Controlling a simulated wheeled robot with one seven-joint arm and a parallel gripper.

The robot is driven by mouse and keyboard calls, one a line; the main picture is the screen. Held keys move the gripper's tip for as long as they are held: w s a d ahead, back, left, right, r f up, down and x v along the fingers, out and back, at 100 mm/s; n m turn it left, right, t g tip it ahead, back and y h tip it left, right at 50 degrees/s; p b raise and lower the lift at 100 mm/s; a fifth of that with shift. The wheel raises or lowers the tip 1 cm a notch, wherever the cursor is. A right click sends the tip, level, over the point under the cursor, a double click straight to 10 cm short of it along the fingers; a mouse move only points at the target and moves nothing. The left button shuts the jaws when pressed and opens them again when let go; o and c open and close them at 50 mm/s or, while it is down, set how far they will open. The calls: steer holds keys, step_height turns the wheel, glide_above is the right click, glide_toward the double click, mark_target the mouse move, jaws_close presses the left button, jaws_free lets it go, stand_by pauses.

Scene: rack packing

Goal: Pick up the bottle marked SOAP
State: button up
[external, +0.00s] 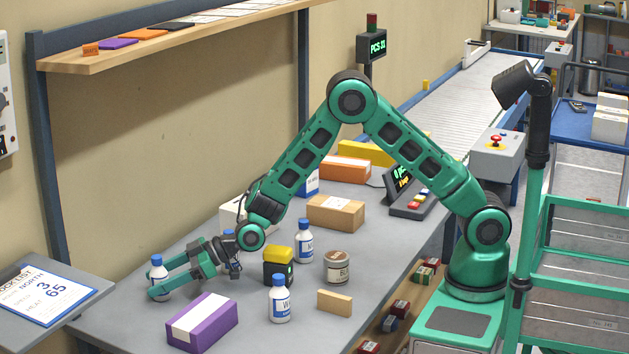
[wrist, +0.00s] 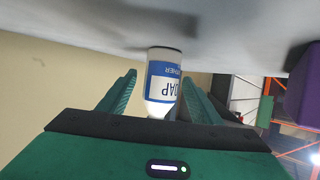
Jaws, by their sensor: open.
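A white bottle (external: 158,273) with a blue cap stands at the left end of the grey table. In the wrist view the bottle (wrist: 163,82) appears upside down, and its blue-and-white label shows "OAP", the first letter being cut off or hidden. My gripper (external: 155,281) is open, low over the table, with one finger on each side of this bottle. In the wrist view my gripper (wrist: 159,76) has the bottle between its fingers, with a gap on the left. Whether the right finger touches it, I cannot tell.
A purple box (external: 202,322) lies in front of my gripper. Similar bottles (external: 304,241) (external: 280,299) stand to the right, along with a black-and-yellow device (external: 278,266), a jar (external: 338,267) and a cardboard box (external: 336,213). A clipboard (external: 47,293) lies on a side surface at left.

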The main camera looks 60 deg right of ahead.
steer(key=c, duration=1.2)
steer(key=shift+r, duration=0.1)
